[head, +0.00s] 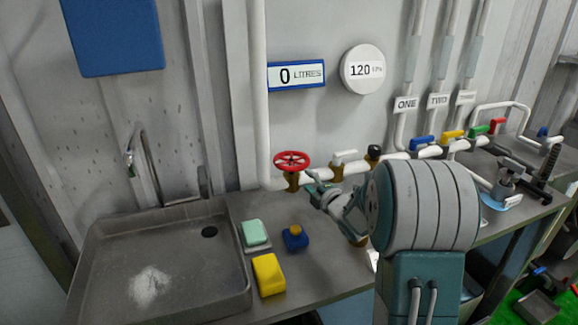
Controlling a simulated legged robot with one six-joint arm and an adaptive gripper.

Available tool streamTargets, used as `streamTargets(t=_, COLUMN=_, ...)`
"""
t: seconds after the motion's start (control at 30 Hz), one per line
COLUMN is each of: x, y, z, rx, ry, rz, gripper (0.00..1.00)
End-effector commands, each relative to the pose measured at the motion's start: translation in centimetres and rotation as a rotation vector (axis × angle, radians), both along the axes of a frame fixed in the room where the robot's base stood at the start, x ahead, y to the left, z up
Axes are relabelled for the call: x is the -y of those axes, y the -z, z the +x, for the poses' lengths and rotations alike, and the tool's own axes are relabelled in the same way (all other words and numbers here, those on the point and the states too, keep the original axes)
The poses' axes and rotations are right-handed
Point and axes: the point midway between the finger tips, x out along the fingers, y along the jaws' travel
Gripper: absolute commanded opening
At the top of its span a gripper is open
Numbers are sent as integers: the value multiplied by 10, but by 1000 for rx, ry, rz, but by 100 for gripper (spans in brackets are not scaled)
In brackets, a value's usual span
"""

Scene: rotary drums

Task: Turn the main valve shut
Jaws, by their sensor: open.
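A red round handwheel (292,161) sits on a brass valve body (292,181) on the white pipe at the wall, behind the counter. No label marks which valve is the main one. My gripper (314,189) is just right of and below the red wheel, small in view and apart from it as far as I can tell. Its jaws are open and hold nothing visible. My own arm link hides part of the pipe and the counter to the right. A white-handled valve (343,156) stands on the pipe right of the wheel.
A sink (165,275) with a tap (145,165) is at left. Green soap (254,232), a yellow sponge (269,275) and a blue item (295,238) lie on the counter. Blue (422,142), yellow (452,134), green (480,130) handles and gauges reading 0 litres (296,75) and 120 (363,69) are behind.

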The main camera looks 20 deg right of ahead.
Motion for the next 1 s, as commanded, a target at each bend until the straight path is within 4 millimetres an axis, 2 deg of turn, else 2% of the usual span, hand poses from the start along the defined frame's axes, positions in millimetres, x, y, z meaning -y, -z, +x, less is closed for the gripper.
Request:
streamTargets(t=0.17, x=-1, y=4, z=6, rx=28, ry=-24, rz=-23, gripper=60)
streamTargets(t=0.27, x=-3, y=4, z=17, rx=26, ry=-24, rz=-21, gripper=60)
streamTargets(t=0.7, x=-16, y=4, z=92, rx=26, ry=-23, rz=-18, gripper=60)
streamTargets(t=0.83, x=-18, y=4, z=103, rx=25, ry=-21, rz=-18, gripper=60)
streamTargets(t=1.0, x=-19, y=3, z=108, rx=26, ry=-21, rz=-18, gripper=60)
